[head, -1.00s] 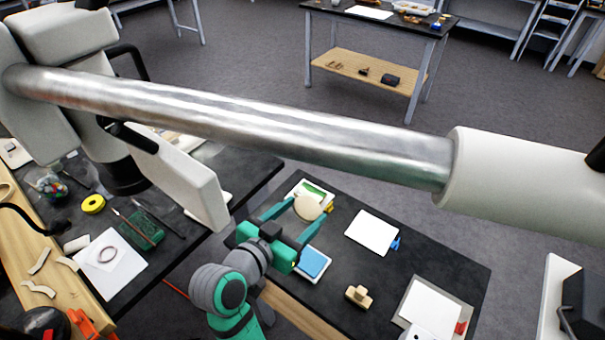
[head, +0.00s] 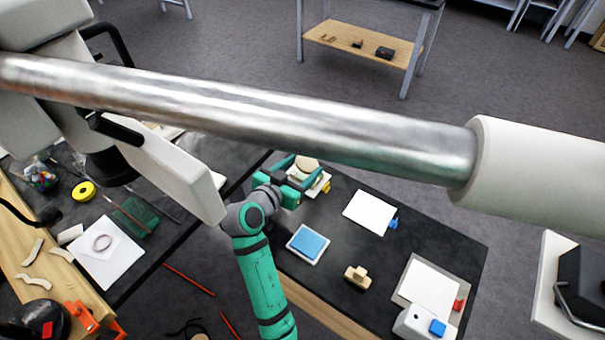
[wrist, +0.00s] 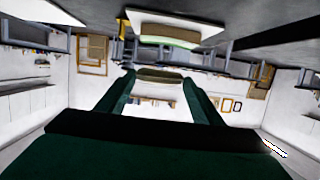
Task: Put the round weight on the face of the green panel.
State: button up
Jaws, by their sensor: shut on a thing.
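My gripper (head: 298,172) is shut on the round weight (head: 307,162), a pale beige disc. The weight shows edge-on between the two fingers (wrist: 165,95) in the wrist view, where its rim (wrist: 160,75) is visible. In the head view the weight and fingers are over the white board of the green panel (head: 321,186), hiding most of it. In the wrist view the green panel (wrist: 168,37) lies on its white board (wrist: 200,27) near the top of the picture, apart from the weight. How high the weight is over it, I cannot tell.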

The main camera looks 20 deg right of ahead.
aim_at(302, 180)
jog(key=shift+w+d+f, duration=0.3)
jog(key=shift+w+f, duration=0.2)
jog(key=shift+f, duration=0.15)
jog(key=shift+w+f, duration=0.1)
jog(key=shift+f, duration=1.45)
jog(key=o, duration=1.3)
jog(key=shift+f, duration=0.15)
jog(key=v, duration=1.2)
jog(key=shift+a, duration=0.1)
